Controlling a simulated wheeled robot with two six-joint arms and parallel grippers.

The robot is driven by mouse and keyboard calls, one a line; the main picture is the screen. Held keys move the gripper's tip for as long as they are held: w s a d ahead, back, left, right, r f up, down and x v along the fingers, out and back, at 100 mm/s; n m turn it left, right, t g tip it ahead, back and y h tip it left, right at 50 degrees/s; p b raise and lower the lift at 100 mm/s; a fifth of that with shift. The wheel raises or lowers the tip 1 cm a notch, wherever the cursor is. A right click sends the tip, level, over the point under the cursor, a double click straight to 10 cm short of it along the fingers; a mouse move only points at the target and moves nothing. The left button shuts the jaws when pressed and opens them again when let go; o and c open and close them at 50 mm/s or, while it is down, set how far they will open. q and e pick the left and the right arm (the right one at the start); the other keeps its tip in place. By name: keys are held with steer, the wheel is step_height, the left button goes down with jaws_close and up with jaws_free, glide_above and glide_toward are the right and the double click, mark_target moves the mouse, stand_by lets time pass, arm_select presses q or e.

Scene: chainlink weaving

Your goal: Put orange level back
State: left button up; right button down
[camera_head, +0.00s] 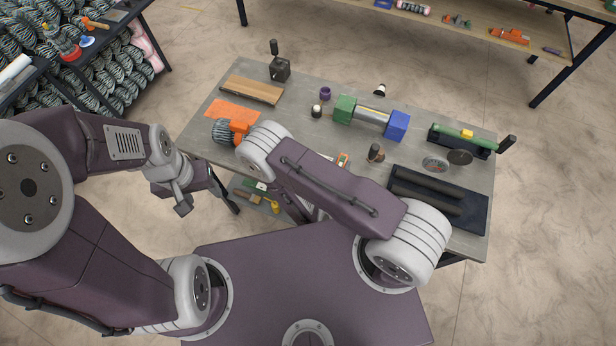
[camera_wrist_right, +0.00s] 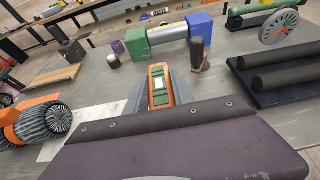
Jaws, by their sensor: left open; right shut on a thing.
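The orange level (camera_wrist_right: 158,85), an orange bar with green parts and a pale window, sits between the fingers of my right gripper (camera_wrist_right: 160,92) in the right wrist view. The gripper is shut on it, over the grey table (camera_head: 300,128). In the head view only an orange and green end of the level (camera_head: 343,160) shows past my right arm; that arm hides most of the right gripper. My left gripper (camera_head: 228,198) is open and empty by the table's near left edge, partly hidden by its own wrist. How high the level is held I cannot tell.
A machine with green (camera_head: 344,108) and blue (camera_head: 397,126) blocks stands mid-table. A lower shelf holds small tools (camera_head: 274,207).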

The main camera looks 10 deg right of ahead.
steer(key=w+a+f+b, duration=0.1)
steer(key=a, duration=0.1)
steer(key=w+a+f+b, duration=0.1)
steer(key=a+f+b, duration=0.1)
steer(key=a, duration=0.1)
steer(key=w+a+f+b, duration=0.1)
steer(key=a+f, duration=0.1)
steer(key=shift+w+a+f+b, duration=0.1)
steer(key=shift+w+a+b, duration=0.2)
steer(key=shift+a+b, duration=0.1)
steer(key=shift+w+a+f, duration=0.1)
steer(key=shift+w+a, duration=0.05)
steer(key=shift+w, duration=0.1)
step_height(320, 180, down, 4)
steer(key=b, duration=0.3)
steer(key=shift+f, duration=0.1)
steer(key=shift+r, duration=0.2)
steer(key=shift+f, duration=0.15)
steer(key=c, duration=1.5)
jaws_free()
steer(key=o, duration=0.4)
